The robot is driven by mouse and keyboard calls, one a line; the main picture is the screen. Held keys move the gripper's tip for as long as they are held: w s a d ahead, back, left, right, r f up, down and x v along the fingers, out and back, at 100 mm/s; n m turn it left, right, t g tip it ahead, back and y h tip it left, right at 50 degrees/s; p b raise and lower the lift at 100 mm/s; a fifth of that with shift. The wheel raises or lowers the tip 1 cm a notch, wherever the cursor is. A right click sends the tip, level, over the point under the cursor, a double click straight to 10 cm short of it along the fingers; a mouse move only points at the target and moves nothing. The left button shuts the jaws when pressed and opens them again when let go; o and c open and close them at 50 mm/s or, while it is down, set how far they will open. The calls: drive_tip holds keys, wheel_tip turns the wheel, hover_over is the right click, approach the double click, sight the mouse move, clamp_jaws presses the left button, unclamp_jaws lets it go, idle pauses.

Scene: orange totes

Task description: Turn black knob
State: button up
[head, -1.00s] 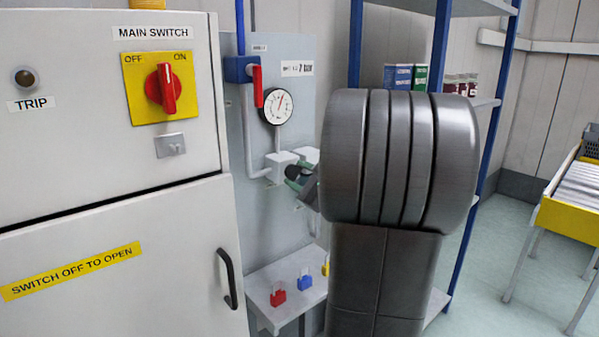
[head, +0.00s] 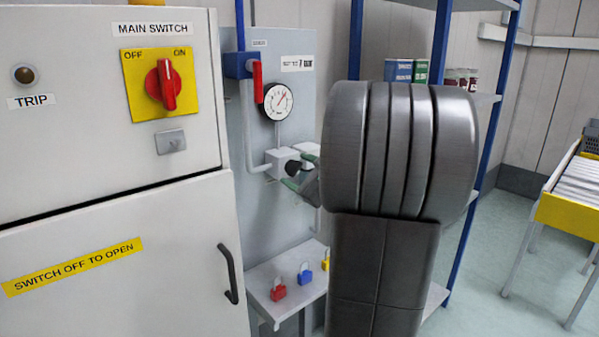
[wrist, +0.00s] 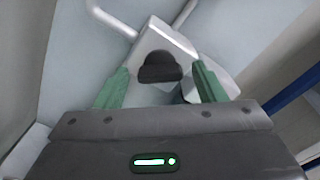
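The black knob (wrist: 160,67) sits on a white valve block (wrist: 152,35) in the wrist view, between and beyond the two green fingertips. My gripper (wrist: 160,85) is open, with a finger on each side of the knob's line and a visible gap to it. In the head view the black knob (head: 293,167) shows on the front of the white block (head: 282,160), below the round gauge (head: 277,102). My gripper (head: 298,188) is just below and right of the knob there, partly hidden by my arm.
A red-handled valve (head: 258,84) is above left of the gauge. Padlocks, including a red one (head: 278,291), stand on a small shelf (head: 262,275) below. The white cabinet (head: 110,230) is on the left, and a blue-posted rack (head: 440,40) is behind my arm.

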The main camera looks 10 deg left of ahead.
drive_tip(key=b+v, duration=0.1)
drive_tip(key=v, duration=1.3)
drive_tip(key=shift+w+a, duration=0.1)
drive_tip(key=shift+a, duration=0.05)
drive_tip(key=p+x, duration=0.1)
drive_tip(key=x, duration=1.2)
drive_tip(key=shift+w+a, duration=0.2)
drive_tip(key=shift+a, duration=0.05)
drive_tip(key=shift+d, duration=0.1)
